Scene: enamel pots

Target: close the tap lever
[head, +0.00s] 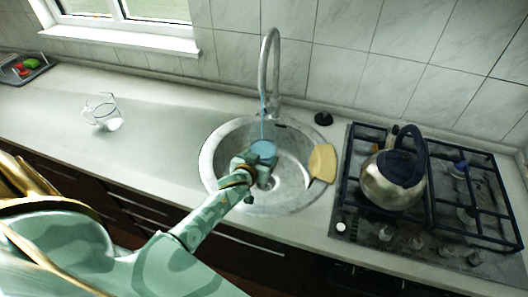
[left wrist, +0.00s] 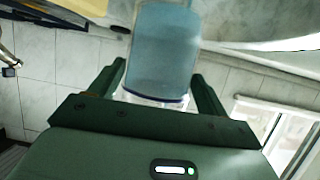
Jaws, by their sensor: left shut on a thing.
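The silver tap (head: 277,75) arches over the round steel sink (head: 208,165). A thin blue stream of water (head: 263,115) runs down from its spout. The tap's lever is too small to make out near its base. My left gripper (head: 250,160) is over the sink, shut on a blue cup (head: 263,148) beneath the stream. In the left wrist view the blue cup (left wrist: 163,50) sits between the two dark green fingers of my left gripper (left wrist: 160,80). My right gripper is not in view.
A yellow sponge-like piece (head: 322,162) rests on the sink's right rim. A black knob-like object (head: 323,118) stands behind it. A steel kettle (head: 393,185) sits on the gas hob (head: 440,238) at right. A glass jug (head: 102,112) stands left on otherwise clear worktop.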

